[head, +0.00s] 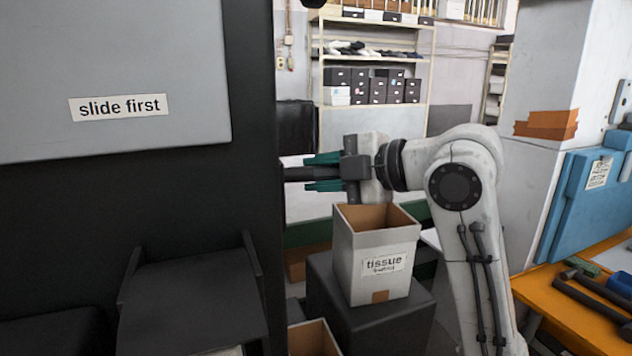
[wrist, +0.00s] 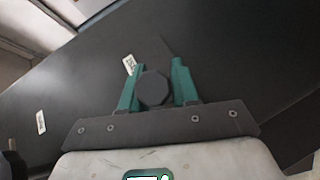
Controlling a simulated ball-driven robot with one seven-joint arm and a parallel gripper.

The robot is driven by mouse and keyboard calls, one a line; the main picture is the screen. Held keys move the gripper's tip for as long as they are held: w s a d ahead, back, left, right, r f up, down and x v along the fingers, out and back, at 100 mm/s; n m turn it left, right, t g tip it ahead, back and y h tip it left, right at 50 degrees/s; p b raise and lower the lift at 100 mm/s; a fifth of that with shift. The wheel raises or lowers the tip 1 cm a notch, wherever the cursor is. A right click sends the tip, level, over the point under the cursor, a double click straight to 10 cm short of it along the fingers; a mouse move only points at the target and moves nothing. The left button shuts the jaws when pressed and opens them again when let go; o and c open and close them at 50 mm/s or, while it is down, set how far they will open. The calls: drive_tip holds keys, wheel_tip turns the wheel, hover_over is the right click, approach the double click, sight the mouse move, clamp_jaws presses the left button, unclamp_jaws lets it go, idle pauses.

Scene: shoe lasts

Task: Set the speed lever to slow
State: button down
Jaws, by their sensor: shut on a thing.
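My gripper (head: 312,172) is at the right edge of the dark machine (head: 140,205) in the head view, its green fingers pointing left. A dark bar (head: 305,174), which looks like the speed lever's handle, lies between the fingers. In the wrist view my gripper (wrist: 155,85) is shut on this handle, seen as a dark round end (wrist: 154,89) with a finger on each side. A small white label (wrist: 130,64) is beside the left finger and another label (wrist: 41,122) is farther left on the dark panel (wrist: 90,85). Their words are too small to read, so the lever's setting cannot be told.
A grey panel marked "slide first" (head: 115,60) is at upper left. A box marked "tissue" (head: 372,285) stands on a dark block (head: 325,290) below my gripper. An orange bench (head: 560,300) with tools is at right. Shelves (head: 375,50) stand behind.

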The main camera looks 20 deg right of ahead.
drive_tip(key=shift+s+a+f+m+t+h, duration=0.15)
drive_tip(key=shift+s+m+t+h, duration=0.15)
drive_tip(key=shift+s+m+h, duration=0.25)
drive_tip(key=shift+s+a+r+m+t+h, duration=0.15)
drive_tip(key=shift+s+m+t+h, duration=0.25)
drive_tip(key=shift+s, duration=0.25)
drive_tip(key=shift+f+b, duration=0.15)
drive_tip(key=shift+b, duration=0.15)
drive_tip(key=c, duration=0.9)
unclamp_jaws()
drive_tip(key=v, duration=1.1)
drive_tip(key=shift+b, duration=0.35)
